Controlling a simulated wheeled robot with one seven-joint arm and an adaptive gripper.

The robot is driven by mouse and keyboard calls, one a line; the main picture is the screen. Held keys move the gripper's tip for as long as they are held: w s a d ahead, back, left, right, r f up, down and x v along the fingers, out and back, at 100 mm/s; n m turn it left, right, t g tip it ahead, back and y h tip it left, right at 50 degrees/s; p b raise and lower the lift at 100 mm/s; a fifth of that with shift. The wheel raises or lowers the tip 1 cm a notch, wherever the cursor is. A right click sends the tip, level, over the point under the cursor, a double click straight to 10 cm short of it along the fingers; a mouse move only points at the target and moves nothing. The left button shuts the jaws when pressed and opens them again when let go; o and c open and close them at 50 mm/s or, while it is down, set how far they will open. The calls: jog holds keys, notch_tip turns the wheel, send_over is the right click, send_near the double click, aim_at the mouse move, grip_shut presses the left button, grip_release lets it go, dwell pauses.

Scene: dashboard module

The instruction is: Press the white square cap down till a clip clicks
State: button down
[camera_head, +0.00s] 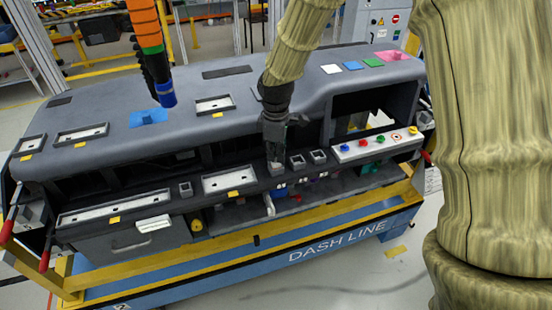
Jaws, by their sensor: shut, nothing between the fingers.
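My gripper (275,150) points down at the front ledge of the dark grey dashboard module (130,90). Its fingers are shut. A small pale square piece (277,169) shows right under the fingertips, partly hidden by them. I cannot tell whether the fingertips touch it, or whether its clip is engaged. Two small square sockets (297,160) (319,156) with light rims lie just to its right on the same ledge. A flat white square (331,69) lies on the module's top, beside a blue and a green one, well away from the gripper.
A white strip with coloured buttons (380,145) sits right of the gripper. White rectangular frames (229,180) lie along the ledge to the left. An orange and black hanging tool (152,50) is over the module's back left. My arm hides part of the right side.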

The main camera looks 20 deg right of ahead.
dwell(0.3)
notch_tip(320, 180, up, 8)
jog(key=p, duration=0.6)
dwell(0.3)
